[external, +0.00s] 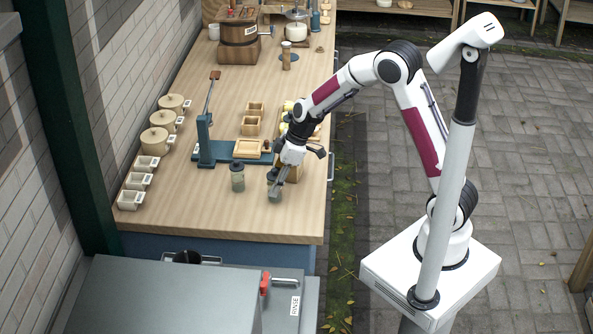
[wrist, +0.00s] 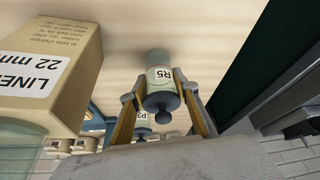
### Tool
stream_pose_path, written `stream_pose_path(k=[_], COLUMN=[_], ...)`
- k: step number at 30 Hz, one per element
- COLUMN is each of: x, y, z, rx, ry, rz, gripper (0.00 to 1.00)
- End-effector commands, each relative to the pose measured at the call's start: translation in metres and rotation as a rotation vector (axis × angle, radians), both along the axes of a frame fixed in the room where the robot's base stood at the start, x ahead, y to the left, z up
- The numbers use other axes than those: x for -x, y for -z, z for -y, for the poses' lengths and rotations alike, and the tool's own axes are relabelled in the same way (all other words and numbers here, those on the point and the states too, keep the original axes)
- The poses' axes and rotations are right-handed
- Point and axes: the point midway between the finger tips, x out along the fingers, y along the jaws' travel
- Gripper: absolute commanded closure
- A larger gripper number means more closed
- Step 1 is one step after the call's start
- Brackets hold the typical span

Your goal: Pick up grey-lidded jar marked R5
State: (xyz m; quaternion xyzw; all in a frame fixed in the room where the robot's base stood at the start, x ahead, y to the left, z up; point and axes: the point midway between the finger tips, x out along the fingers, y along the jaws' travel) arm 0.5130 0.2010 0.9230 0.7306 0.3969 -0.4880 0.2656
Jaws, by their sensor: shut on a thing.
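The jar marked R5 (wrist: 161,77) has a pale green body, a white label and a dark grey knobbed lid. In the wrist view it sits between the two fingers of my gripper (wrist: 161,105), which is shut on it. In the external view my gripper (external: 279,184) is low over the near right part of the bench, and the R5 jar (external: 273,191) is partly hidden by it. I cannot tell whether its base touches the bench. A similar jar marked P3 (wrist: 143,117) stands apart from it; it also shows left of my gripper in the external view (external: 237,178).
A box marked LINER 22 mm (wrist: 45,70) is close beside my gripper. A blue lever press (external: 205,140) stands behind the jars on the wooden bench (external: 200,222). Lidded pots (external: 154,140) and small square containers (external: 131,200) line the left side. The bench's front edge is clear.

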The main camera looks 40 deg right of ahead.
Motion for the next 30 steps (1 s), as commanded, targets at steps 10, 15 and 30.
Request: stream_pose_path(k=[10, 15, 30], x=[-0.001, -0.001, 0.000], y=[-0.038, -0.063, -0.097], z=[0.000, 0.000, 0.000], rx=[-0.001, -0.002, -0.001], ry=[-0.001, -0.001, 0.000], rz=[0.005, 0.004, 0.001], gripper=[0.95, 0.95, 0.95])
